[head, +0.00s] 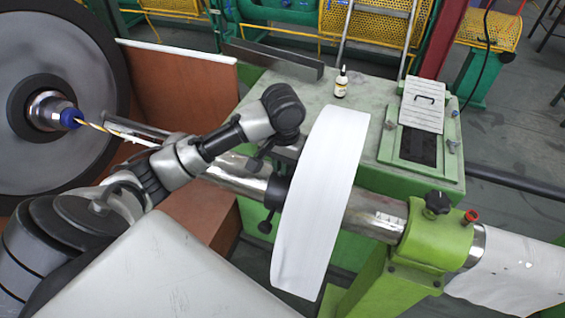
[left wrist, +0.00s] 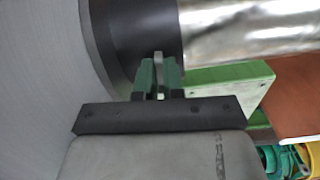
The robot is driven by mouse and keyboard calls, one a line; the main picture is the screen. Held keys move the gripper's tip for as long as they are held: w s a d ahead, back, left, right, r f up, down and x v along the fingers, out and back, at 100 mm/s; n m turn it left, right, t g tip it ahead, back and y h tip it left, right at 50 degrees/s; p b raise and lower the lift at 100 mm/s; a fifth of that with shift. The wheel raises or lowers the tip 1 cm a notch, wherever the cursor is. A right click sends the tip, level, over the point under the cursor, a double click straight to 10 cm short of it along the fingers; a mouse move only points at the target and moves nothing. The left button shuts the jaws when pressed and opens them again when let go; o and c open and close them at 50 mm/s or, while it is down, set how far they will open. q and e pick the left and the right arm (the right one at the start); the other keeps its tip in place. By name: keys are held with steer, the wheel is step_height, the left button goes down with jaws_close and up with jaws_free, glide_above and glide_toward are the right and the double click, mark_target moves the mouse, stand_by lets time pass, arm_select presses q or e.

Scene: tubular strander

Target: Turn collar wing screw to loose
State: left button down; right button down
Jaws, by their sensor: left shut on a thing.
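The black collar (head: 274,192) sits around the shiny horizontal shaft (head: 238,174), against the left face of a large white disc (head: 320,200). My left gripper (head: 258,163) is at the upper side of the collar. In the left wrist view the collar (left wrist: 132,35) is beside the disc face, and the two green fingers of my left gripper (left wrist: 160,78) are shut on a small grey wing screw (left wrist: 159,57) at the collar's edge. The head view hardly shows the screw. A dark knob (head: 265,227) projects from the collar's lower side. My right gripper is not in view.
A green bracket (head: 405,250) with a black knob (head: 437,202) and red knob (head: 471,216) holds the shaft at right. Behind is a green cabinet top (head: 375,104) with a small bottle (head: 341,82). A large grey wheel (head: 80,75) stands at left.

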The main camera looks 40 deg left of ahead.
arm_select(q)
steer(key=shift+w+r, duration=0.1)
steer(key=shift+r, duration=0.05)
steer(key=c, duration=1.2)
jaws_free()
steer(key=shift+c, duration=0.2)
steer(key=shift+r, duration=0.5)
step_height(320, 180, up, 10)
steer(key=shift+f, duration=0.15)
